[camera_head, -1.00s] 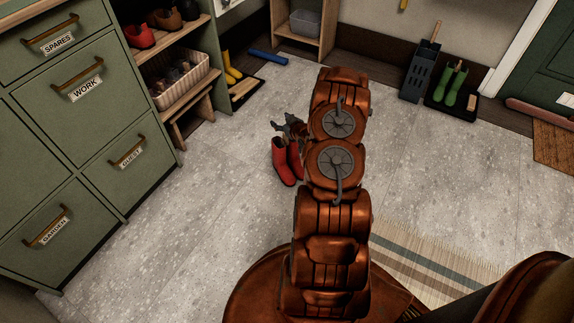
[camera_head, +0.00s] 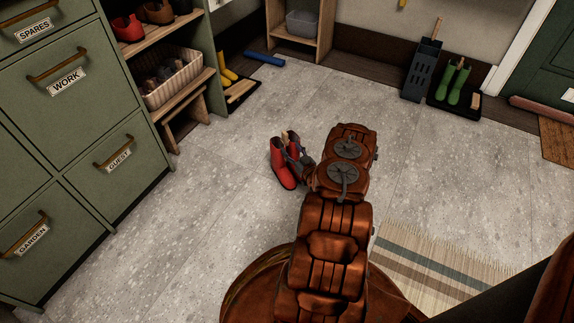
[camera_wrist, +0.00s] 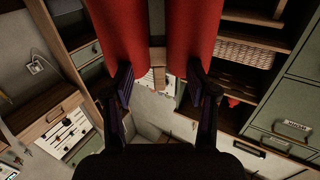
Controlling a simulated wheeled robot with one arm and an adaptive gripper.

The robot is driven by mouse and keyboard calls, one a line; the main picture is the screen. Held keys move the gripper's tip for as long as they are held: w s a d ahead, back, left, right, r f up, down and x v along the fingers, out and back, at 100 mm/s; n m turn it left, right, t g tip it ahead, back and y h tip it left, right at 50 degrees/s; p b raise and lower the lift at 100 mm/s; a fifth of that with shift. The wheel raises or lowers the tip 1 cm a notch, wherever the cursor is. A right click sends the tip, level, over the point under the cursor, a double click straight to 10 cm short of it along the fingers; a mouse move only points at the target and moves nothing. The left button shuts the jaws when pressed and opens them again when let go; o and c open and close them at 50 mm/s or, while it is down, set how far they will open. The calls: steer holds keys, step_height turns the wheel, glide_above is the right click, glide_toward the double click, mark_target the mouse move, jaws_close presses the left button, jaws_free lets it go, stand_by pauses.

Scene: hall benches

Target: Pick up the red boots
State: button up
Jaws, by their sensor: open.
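The pair of red boots (camera_head: 282,170) stands upright on the grey floor, left of my arm in the head view. In the wrist view the red boots (camera_wrist: 208,30) fill the top as two tall red shapes, with a small tan piece (camera_wrist: 158,55) between them. My gripper (camera_head: 301,157) is at the right side of the boots in the head view, partly covering one. In the wrist view the fingers of my gripper (camera_wrist: 159,75) are apart, with the tan piece in line with the gap. I cannot tell whether they touch the boots.
Green drawers (camera_head: 85,130) and an open shelf (camera_head: 205,75) with shoes and a basket (camera_head: 180,80) stand at left. Yellow boots (camera_head: 228,77) stand beyond. Green boots (camera_head: 457,85) stand on a dark tray at back right. A striped rug (camera_head: 430,262) lies right. Floor around the boots is clear.

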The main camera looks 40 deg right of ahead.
mark_target(285, 142)
steer(key=b+x, duration=0.2)
steer(key=x, duration=0.1)
steer(key=b+x, duration=0.1)
steer(key=x, duration=0.1)
steer(key=shift+w+d+f, duration=0.1)
steer(key=shift+w+f, duration=0.05)
steer(key=shift+f, duration=0.15)
steer(key=shift+w+d+r, duration=0.1)
steer(key=shift+w, duration=0.15)
jaws_close()
stand_by(0.4)
